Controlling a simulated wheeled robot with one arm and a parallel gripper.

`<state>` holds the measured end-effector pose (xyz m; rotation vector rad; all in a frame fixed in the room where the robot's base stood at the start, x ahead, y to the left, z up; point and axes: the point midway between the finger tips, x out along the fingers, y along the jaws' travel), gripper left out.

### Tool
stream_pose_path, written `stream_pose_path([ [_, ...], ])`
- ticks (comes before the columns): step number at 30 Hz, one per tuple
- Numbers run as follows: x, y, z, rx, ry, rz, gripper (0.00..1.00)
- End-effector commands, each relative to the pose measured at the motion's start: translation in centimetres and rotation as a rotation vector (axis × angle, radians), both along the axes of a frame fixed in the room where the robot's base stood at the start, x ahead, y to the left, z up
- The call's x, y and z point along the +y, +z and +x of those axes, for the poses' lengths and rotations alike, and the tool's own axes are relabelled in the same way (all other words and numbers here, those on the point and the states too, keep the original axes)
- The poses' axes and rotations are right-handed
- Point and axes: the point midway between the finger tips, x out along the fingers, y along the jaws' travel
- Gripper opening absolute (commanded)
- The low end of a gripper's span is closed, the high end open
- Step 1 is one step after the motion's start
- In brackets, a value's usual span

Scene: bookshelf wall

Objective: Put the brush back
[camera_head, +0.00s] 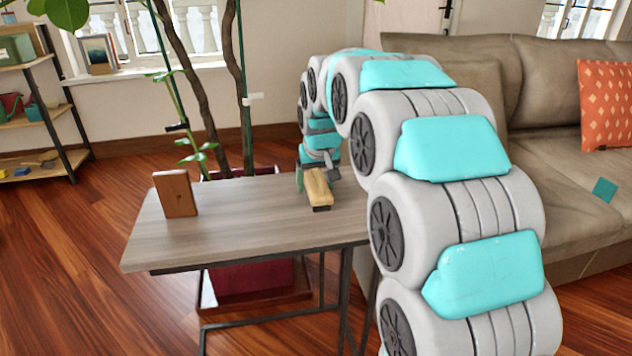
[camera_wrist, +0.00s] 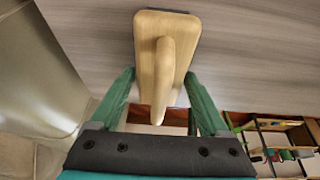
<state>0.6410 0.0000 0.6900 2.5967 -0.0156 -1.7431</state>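The brush (camera_head: 318,186) is a pale wooden block with a dark edge and a raised handle. It is on the grey wooden table (camera_head: 245,212), near its right end beside my arm. In the wrist view the brush (camera_wrist: 168,45) is straight ahead, its rounded handle pointing back toward my gripper. My gripper (camera_wrist: 160,76) has its green fingers apart, one on each side of the handle, with gaps to the handle visible. The fingertips are close to the block's edges; contact cannot be told. In the head view my gripper (camera_head: 311,176) is partly hidden by the brush and arm.
An upright brown wooden block (camera_head: 176,193) stands at the table's left end. A shelf (camera_head: 46,103) with small items is at far left; it also shows in the wrist view (camera_wrist: 280,138). A sofa (camera_head: 555,160) is on the right, a potted plant behind the table. The table's middle is clear.

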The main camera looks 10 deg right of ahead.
Motion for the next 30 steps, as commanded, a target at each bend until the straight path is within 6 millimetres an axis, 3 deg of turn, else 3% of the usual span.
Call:
stream_pose_path([
  [4,0.0,0.0,0.0,0.0,0.0,0.0,0.94],
  [14,0.0,0.6,-0.1,-0.001,0.0,0.0,0.94],
  [30,0.2,9.5,-3.7,-0.003,0.0,0.0,0.94],
])
